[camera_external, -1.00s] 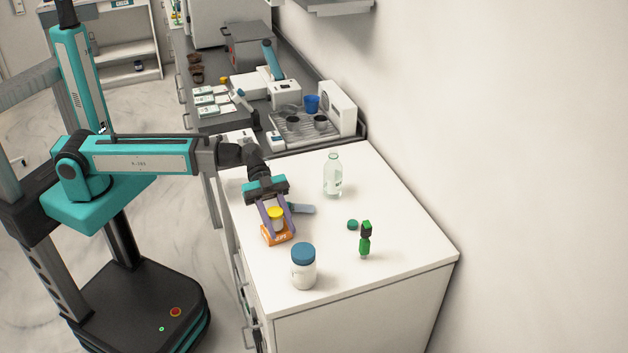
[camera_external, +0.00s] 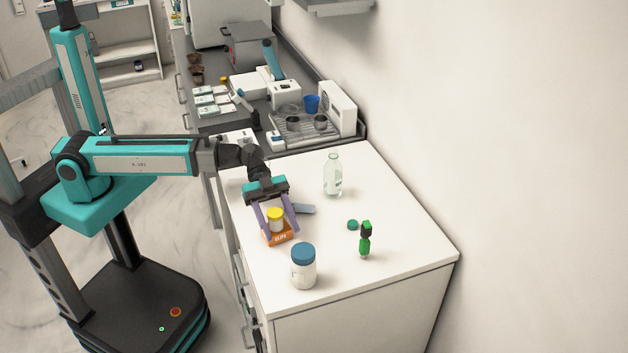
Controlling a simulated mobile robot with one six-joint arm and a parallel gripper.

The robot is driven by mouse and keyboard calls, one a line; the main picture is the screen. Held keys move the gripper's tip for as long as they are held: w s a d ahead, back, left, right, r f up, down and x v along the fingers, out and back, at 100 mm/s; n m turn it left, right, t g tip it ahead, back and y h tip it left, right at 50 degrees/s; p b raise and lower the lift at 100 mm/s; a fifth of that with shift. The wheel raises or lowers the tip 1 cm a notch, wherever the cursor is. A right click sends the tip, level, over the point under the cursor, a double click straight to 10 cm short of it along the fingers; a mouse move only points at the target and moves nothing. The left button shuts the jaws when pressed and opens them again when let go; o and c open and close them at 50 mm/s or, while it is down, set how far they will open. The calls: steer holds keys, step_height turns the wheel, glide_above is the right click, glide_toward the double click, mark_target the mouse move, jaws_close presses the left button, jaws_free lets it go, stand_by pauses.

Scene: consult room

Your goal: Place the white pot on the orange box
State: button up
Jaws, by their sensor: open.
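The white pot (camera_external: 276,226) with a yellow lid stands upright on the orange box (camera_external: 279,239), on the near left part of the white counter. My gripper (camera_external: 276,234) is open, its two purple fingers spread on either side of the pot. Clear room shows between the fingers and the pot. The far side of the pot is hidden.
A larger white jar with a blue lid (camera_external: 303,267) stands in front of the box. A grey-blue object (camera_external: 304,209) lies just right of my gripper. A clear bottle (camera_external: 332,176), a green cap (camera_external: 352,225) and a green-and-black item (camera_external: 365,240) stand further right. The counter's right front is clear.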

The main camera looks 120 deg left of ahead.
steer(key=shift+r+p, duration=0.25)
steer(key=shift+p, duration=0.1)
steer(key=b+v, duration=0.3)
steer(key=v, duration=0.9)
steer(key=shift+b, duration=0.35)
steer(key=shift+f, duration=0.1)
